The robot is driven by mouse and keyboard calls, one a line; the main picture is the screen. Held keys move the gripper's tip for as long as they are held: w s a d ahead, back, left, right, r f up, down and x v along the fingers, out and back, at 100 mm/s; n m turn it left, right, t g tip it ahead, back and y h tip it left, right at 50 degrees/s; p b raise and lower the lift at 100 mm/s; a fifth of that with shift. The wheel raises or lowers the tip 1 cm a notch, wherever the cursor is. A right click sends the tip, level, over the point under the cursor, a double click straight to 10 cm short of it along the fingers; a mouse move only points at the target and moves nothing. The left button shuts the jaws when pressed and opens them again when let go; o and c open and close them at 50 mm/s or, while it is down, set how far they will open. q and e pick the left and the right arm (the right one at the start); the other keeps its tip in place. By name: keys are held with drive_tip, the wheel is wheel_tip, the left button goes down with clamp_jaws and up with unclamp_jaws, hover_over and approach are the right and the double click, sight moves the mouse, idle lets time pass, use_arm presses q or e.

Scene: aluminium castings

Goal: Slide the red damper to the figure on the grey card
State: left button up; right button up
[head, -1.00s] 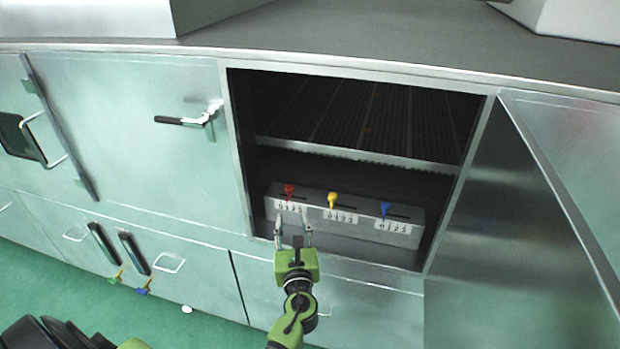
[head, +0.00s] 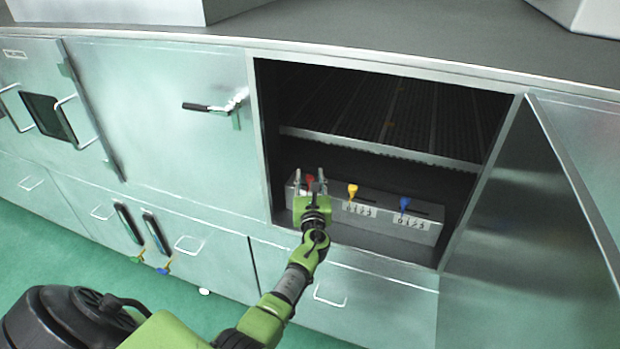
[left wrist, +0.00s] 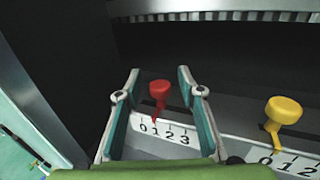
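The red damper (head: 309,180) is a small knob at the left end of a grey box inside the open cabinet bay. In the left wrist view the red damper (left wrist: 159,93) stands above a white scale (left wrist: 164,131) marked 0 1 2 3, its stem near the 0 and 1. My left gripper (head: 310,176) is open, a finger on each side of the knob; in the left wrist view gaps show between the knob and both fingers (left wrist: 158,75). I cannot make out a grey card for certain. My right gripper is not in view.
A yellow damper (head: 352,190) and a blue damper (head: 404,203) stand to the right on the same box. A rack (head: 380,148) lies above. The bay's open door (head: 530,220) is at the right. A small pale label (head: 15,54), unreadable, is at the upper left.

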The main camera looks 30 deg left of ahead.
use_arm(q)
drive_tip(key=shift+a, duration=0.1)
clamp_jaws()
drive_tip(key=shift+w+d, duration=0.25)
drive_tip(key=shift+d, duration=0.85)
unclamp_jaws()
drive_tip(key=shift+a, duration=0.1)
drive_tip(key=v, duration=1.2)
drive_tip(key=shift+f, duration=0.1)
